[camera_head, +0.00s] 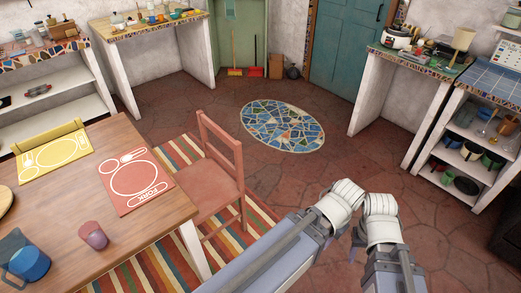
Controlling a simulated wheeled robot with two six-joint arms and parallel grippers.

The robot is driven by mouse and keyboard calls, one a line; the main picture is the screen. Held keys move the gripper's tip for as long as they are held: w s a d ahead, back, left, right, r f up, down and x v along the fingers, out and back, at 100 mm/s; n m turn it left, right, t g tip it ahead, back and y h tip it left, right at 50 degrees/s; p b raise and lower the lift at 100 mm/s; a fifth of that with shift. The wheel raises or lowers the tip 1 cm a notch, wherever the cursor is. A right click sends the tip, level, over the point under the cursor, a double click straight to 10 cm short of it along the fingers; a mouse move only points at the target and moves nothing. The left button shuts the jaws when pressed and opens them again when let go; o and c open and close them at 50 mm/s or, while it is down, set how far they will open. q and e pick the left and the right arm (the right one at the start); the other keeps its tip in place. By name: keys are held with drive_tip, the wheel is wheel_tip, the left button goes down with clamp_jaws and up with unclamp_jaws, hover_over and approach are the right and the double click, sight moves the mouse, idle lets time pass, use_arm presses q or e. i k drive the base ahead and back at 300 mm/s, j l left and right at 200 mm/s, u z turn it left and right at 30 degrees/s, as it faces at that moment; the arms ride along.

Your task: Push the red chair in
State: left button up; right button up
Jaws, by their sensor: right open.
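The red chair (210,184) stands upright at the right side of the wooden table (120,240). Its backrest is on the side away from the table, and its seat faces the table. The seat's left part reaches the table edge in the picture; the table hides some of its legs. My right gripper (386,266) is low in the picture, to the right of the chair and apart from it. Most of it is hidden by my own arm, and only small purple parts show at the sides; it is open, with nothing seen in it. My left gripper is not in view.
A striped rug (150,262) lies under the table and chair. A red placemat (136,181), a cup (94,235) and a blue mug (27,262) are on the table. A yellow chair (47,134) stands at the far side. Bare floor and a round mosaic (282,126) lie beyond the chair.

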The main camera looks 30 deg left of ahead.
sight(209, 187)
drive_tip(key=i+z, duration=0.35)
drive_tip(key=i, duration=0.55)
drive_tip(key=i+u, duration=0.4)
drive_tip(key=i+l+u, duration=0.35)
drive_tip(key=i, duration=0.25)
drive_tip(key=i+u, duration=0.25)
drive_tip(key=u, duration=0.25)
drive_tip(key=i+l+u, duration=0.15)
drive_tip(key=u, duration=0.35)
drive_tip(key=i+l+u, duration=0.25)
drive_tip(key=u, duration=0.2)
drive_tip(key=i+l+u, duration=0.15)
drive_tip(key=l+u, duration=0.15)
drive_tip(key=u, duration=0.2)
drive_tip(key=i+l+u, duration=0.15)
drive_tip(key=l+u, duration=0.25)
drive_tip(key=i+l+u, duration=0.1)
drive_tip(key=l+u, duration=0.7)
drive_tip(key=i+j, duration=0.05)
